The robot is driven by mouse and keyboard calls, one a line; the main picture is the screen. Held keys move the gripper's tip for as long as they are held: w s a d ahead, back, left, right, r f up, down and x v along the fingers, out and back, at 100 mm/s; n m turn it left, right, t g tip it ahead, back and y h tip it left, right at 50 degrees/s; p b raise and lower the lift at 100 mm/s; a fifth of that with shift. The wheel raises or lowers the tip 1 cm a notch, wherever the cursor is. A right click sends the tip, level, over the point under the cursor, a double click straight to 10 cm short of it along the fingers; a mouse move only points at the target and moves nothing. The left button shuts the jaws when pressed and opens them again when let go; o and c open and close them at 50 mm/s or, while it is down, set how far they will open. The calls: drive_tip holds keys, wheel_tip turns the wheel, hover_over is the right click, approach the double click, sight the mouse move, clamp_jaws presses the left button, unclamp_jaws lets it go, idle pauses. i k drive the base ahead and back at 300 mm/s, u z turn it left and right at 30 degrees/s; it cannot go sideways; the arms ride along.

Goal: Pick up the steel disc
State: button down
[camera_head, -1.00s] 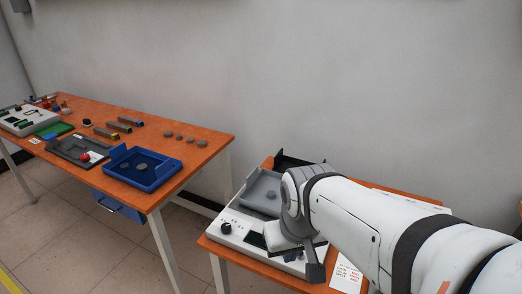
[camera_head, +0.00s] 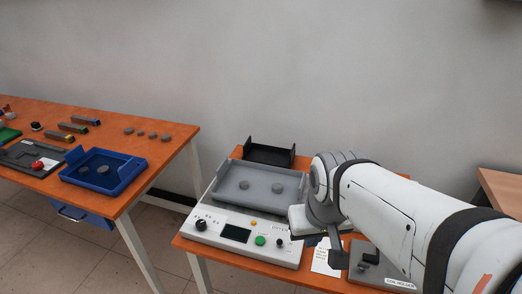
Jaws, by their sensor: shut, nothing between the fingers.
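Small round grey discs lie in three places, and I cannot tell by looks which is the steel one. Two grey discs, a left one (camera_head: 244,185) and a right one (camera_head: 276,188), lie in the grey tray (camera_head: 258,172) on the right table's heater unit. Two dark discs (camera_head: 102,169) lie in the blue tray (camera_head: 131,178) on the left table. Several loose discs (camera_head: 141,133) sit in a row behind the blue tray. My gripper (camera_head: 338,260) is shut and empty, right of the heater's front panel, apart from all discs.
The heater's white panel (camera_head: 207,225) has a black knob, a screen and buttons. A black tray (camera_head: 269,153) stands behind the grey tray. A paper sheet (camera_head: 324,262) and a grey coil holder (camera_head: 370,268) lie near my gripper. A floor gap separates the tables.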

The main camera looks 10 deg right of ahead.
sight(276, 188)
drive_tip(key=z, duration=0.85)
drive_tip(key=k, duration=0.8)
drive_tip(key=u, duration=0.6)
drive_tip(key=i, duration=1)
